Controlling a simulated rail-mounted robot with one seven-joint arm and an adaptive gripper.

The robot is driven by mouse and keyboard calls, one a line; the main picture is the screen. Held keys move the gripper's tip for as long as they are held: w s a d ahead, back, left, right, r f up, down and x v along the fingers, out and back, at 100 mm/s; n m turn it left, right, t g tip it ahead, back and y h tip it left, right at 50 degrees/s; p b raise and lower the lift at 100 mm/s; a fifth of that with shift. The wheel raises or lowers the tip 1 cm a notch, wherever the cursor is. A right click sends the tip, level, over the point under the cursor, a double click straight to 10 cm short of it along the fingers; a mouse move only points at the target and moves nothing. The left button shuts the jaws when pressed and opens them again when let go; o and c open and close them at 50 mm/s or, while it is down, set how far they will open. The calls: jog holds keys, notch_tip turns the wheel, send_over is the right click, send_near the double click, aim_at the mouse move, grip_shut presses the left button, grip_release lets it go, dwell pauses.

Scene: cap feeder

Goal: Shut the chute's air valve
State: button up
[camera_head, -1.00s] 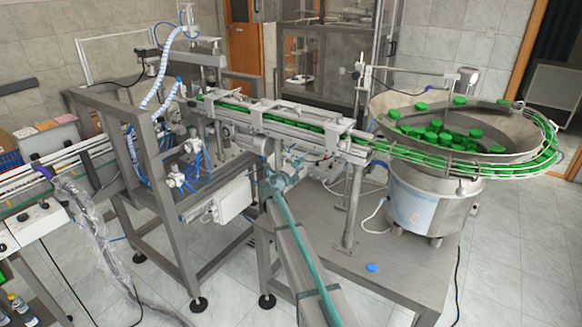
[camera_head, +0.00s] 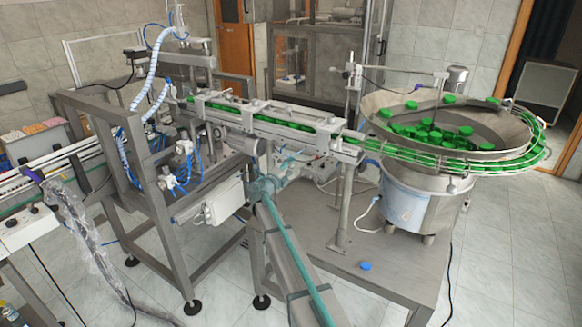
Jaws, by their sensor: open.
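The guide rail track (camera_head: 268,120) carries green caps above the fitting. The feeder bowl (camera_head: 378,105) stands right, over a steel table (camera_head: 385,285). A blue object (camera_head: 366,266) lies on the table. A grey frame (camera_head: 165,235) and white box (camera_head: 222,204) stand left. Tiled floor is open between frames.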

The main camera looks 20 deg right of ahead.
jog(key=v, duration=1)
